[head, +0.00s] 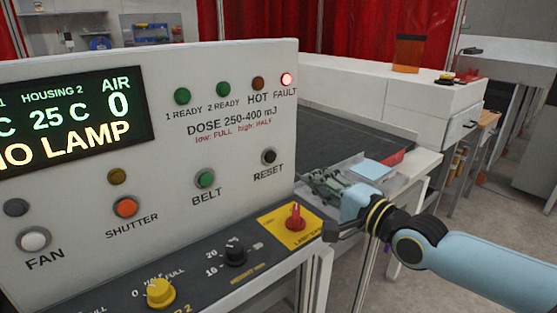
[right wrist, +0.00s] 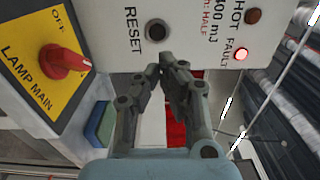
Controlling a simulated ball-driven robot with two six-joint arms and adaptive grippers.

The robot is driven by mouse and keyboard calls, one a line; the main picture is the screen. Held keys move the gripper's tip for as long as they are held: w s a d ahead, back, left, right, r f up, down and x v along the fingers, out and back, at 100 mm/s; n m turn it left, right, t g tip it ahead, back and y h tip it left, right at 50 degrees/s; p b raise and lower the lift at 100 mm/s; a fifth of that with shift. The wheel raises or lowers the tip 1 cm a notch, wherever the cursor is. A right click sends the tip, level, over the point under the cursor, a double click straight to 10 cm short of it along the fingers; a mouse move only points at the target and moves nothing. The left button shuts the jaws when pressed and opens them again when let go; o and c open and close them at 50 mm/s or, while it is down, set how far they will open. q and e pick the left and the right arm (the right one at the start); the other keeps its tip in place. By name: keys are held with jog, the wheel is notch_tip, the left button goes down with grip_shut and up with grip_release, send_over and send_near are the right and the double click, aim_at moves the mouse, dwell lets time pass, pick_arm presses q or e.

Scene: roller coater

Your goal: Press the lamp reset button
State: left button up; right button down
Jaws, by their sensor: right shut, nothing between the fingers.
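The black RESET button (head: 269,156) sits in a metal ring on the white control panel (head: 225,75), above its RESET label. It also shows in the right wrist view (right wrist: 156,30), just beyond the fingertips. My right gripper (head: 311,181) is to the right of the button in the head view, near the panel's right edge. In the right wrist view my right gripper (right wrist: 166,66) has its fingertips together and empty. A visible gap separates them from the button in that picture. The red FAULT light (head: 286,79) is lit. The display (head: 72,120) reads NO LAMP. My left gripper is not in view.
A red LAMP MAIN switch (head: 295,217) on a yellow plate stands on the lower ledge, close to my right gripper. The BELT button (head: 205,179), SHUTTER button (head: 125,207) and FAN button (head: 33,240) lie left of RESET. A dark conveyor (head: 340,135) runs behind the panel.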

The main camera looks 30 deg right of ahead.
aim_at(271, 156)
jog(key=w+b, duration=0.6)
jog(key=w, duration=0.1)
jog(key=w+b, duration=0.2)
jog(key=w, duration=0.1)
jog(key=shift+w+a+f+b, duration=0.25)
jog(key=shift+w+a+b, duration=0.1)
jog(key=shift+a+b, duration=0.05)
jog(key=shift+w+r+b, duration=0.1)
jog(key=shift+w+b, duration=0.4)
jog(key=shift+b, duration=0.05)
jog(key=shift+w+r, duration=0.15)
jog(key=shift+w, duration=0.05)
jog(key=shift+a, duration=0.1)
